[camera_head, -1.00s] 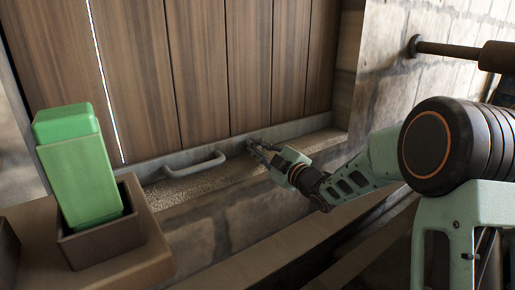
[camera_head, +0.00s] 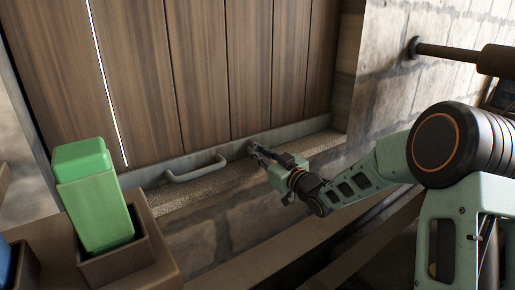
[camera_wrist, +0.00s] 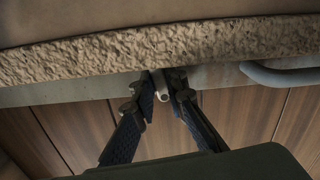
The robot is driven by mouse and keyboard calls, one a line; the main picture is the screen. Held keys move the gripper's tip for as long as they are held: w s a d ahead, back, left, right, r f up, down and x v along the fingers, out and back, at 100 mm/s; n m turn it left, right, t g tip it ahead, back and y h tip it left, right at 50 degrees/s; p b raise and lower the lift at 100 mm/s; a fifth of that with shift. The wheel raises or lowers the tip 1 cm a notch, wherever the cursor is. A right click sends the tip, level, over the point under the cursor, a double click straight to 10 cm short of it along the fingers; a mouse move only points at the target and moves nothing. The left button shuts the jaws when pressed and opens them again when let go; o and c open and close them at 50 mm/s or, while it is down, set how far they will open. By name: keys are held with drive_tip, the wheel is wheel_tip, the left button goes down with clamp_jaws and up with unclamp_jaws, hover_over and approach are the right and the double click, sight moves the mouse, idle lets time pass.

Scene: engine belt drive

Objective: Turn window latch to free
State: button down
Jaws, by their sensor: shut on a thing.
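The window latch is a small grey metal piece (camera_wrist: 162,87) low on the wooden shutter's frame, and it shows between my fingertips in the wrist view. My gripper (camera_head: 258,152) reaches in from the right at the sill, and its fingers also show in the wrist view (camera_wrist: 164,95). The two dark padded fingers are shut on the latch, one on each side. In the head view the fingers mostly hide the latch, so I cannot tell its exact angle.
A grey bar handle (camera_head: 195,168) is on the shutter's lower rail left of my gripper. The rough stone sill (camera_head: 205,187) runs just below. A green block (camera_head: 93,200) stands in a brown holder (camera_head: 115,262) at the lower left. A rod (camera_head: 445,49) juts from the wall, upper right.

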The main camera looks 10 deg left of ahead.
drive_tip(key=shift+m, duration=0.6)
drive_tip(key=shift+m+p, duration=0.3)
drive_tip(key=shift+p, duration=0.05)
drive_tip(key=shift+f, duration=0.1)
drive_tip(key=c, duration=2.2)
unclamp_jaws()
drive_tip(key=shift+d, duration=0.1)
drive_tip(key=v, duration=1.2)
